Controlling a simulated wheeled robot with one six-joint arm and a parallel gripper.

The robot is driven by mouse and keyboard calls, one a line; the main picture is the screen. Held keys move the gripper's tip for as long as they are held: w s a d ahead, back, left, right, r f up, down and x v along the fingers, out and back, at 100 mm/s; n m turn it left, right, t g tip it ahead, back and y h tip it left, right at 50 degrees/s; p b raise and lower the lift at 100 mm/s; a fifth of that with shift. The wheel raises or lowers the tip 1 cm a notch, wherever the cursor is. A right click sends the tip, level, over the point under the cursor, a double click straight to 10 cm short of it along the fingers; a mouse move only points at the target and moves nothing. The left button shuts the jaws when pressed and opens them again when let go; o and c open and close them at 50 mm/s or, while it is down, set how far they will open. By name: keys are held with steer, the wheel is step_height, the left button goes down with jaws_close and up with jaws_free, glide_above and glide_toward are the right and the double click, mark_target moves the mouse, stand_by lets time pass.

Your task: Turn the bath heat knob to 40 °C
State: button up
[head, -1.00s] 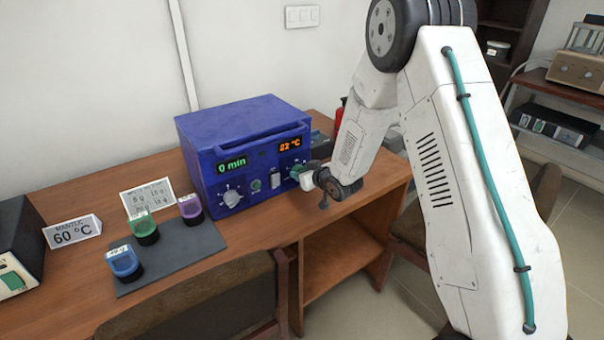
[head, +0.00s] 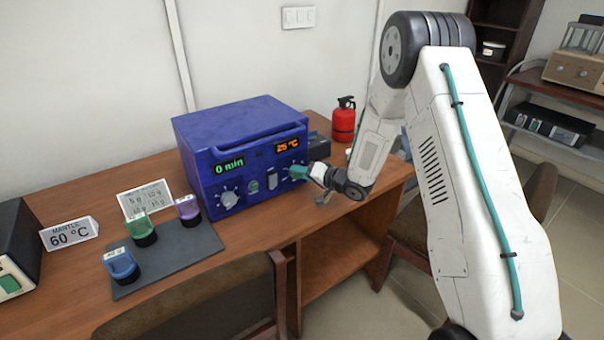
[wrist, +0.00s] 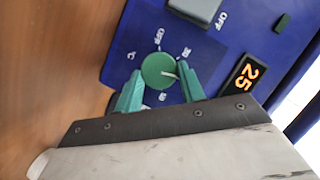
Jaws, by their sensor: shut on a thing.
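The blue bath unit (head: 245,165) stands on the wooden desk, its front panel facing the room. Its orange temperature display (head: 289,145) reads 25 °C, and the wrist view shows 25 on it too (wrist: 244,76). The heat knob (wrist: 159,70) is green and round with a light pointer line, at the panel's right side. My gripper (head: 299,172) is at this knob; in the wrist view its two green fingers (wrist: 160,88) are shut on opposite sides of it. The fingers cover part of the dial's printed scale.
A green display reads 0 min above a grey knob (head: 230,199) at the panel's left. A "MANTLE 60 °C" card (head: 69,234) stands left. A chair (head: 215,305) is in front.

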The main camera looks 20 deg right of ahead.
steer(key=shift+d+m+y, duration=0.1)
steer(key=shift+m+y, duration=0.3)
steer(key=shift+m, duration=0.5)
steer(key=o, duration=1)
steer(key=v, duration=0.7)
steer(key=shift+s+d+f, duration=0.1)
steer(key=shift+s+d, duration=0.15)
steer(key=shift+s, duration=0.1)
